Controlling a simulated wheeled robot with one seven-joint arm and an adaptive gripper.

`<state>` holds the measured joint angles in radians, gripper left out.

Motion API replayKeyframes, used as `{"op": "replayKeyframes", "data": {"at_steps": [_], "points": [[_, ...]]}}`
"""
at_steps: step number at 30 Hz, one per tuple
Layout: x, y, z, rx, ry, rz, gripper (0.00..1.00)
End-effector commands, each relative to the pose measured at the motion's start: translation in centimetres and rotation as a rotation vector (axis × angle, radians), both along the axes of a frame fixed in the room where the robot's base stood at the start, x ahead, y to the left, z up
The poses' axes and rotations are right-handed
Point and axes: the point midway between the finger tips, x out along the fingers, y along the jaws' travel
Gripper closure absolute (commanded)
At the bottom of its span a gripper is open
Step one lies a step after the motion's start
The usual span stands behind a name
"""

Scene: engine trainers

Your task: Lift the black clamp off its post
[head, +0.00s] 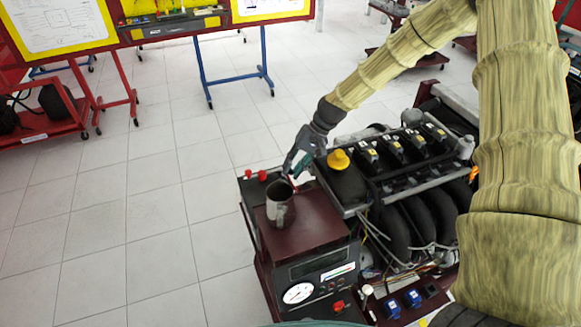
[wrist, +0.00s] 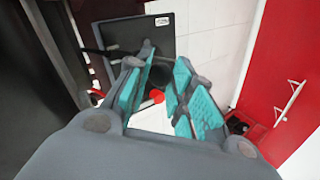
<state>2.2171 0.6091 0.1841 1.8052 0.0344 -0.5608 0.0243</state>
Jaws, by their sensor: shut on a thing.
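My gripper (head: 296,165) is at the left end of the engine trainer, just behind the grey metal mug and left of the yellow cap. A thin black piece (wrist: 97,52) reaches the left finger from the left in the wrist view. The post cannot be made out, so I cannot tell whether the clamp is still around it.
The grey mug (head: 280,205) stands on the dark red top (head: 318,222) close to my gripper. The yellow cap (head: 338,160) and engine (head: 395,165) are to the right. Two red knobs (head: 256,175) are to the left. Tiled floor (head: 150,215) at left is clear.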

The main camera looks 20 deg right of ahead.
Motion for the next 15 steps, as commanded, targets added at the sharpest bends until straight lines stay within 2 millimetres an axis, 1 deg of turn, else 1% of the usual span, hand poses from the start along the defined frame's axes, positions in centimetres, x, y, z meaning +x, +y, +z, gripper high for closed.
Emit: {"op": "replayKeyframes", "data": {"at_steps": [1, 9, 10, 12, 13, 15], "points": [[-0.67, -0.99, -1.40, -0.012, 0.014, -0.005, 1.00], [-0.67, -1.06, -1.43, -0.013, 0.013, -0.005, 1.00], [-0.66, -1.06, -1.43, -0.013, 0.013, -0.005, 0.72], [-0.63, -1.03, -1.42, -0.013, 0.013, -0.005, 0.59], [-0.58, -0.90, -1.40, -0.013, 0.013, -0.004, 0.54], [-0.53, -0.86, -1.35, -0.013, 0.011, -0.004, 0.54]]}}
